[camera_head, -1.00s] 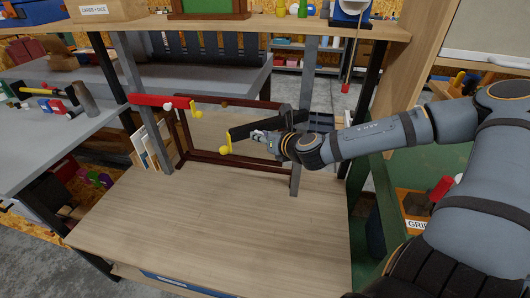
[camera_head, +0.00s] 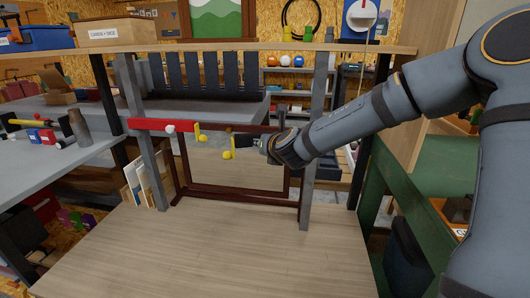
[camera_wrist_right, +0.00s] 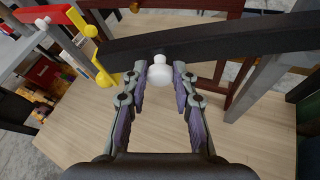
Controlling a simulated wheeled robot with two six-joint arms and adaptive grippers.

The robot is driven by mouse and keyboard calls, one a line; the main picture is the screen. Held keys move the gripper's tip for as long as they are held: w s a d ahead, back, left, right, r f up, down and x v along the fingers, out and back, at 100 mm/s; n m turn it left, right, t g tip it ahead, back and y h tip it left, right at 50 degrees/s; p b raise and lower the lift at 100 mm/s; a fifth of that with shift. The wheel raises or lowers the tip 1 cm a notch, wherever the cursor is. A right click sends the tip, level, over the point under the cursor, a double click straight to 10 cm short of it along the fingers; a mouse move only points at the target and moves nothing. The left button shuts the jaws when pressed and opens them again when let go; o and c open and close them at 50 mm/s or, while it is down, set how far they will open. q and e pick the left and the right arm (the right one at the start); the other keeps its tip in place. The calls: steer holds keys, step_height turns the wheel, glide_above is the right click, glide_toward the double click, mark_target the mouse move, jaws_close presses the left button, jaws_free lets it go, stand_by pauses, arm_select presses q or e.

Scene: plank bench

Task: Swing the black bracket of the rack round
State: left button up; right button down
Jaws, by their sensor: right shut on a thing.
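The rack has two grey posts (camera_head: 313,180) above the plank bench. Its black bracket (camera_head: 243,141) has a yellow tip (camera_head: 228,155); my arm hides much of it in the head view. In the right wrist view the black bracket (camera_wrist_right: 225,35) crosses the top, with a white knob (camera_wrist_right: 160,74) on it. My right gripper (camera_wrist_right: 160,78) has its fingers on both sides of this knob and is shut on it; it shows in the head view (camera_head: 266,148). The red bracket (camera_head: 150,125), also yellow-tipped, reaches right from the left post. My left gripper is out of view.
A dark red frame (camera_head: 235,194) stands behind the brackets, between the posts. A shelf (camera_head: 240,46) with boxes runs overhead. Pale panels (camera_head: 137,186) lean by the left post. The bench top (camera_head: 220,245) in front is clear.

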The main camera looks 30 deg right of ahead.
stand_by(0.3)
steer(key=c, duration=1.1)
jaws_free()
steer(key=shift+w, duration=0.1)
steer(key=shift+o, duration=0.2)
steer(key=v, duration=1.2)
steer(key=shift+c, duration=0.2)
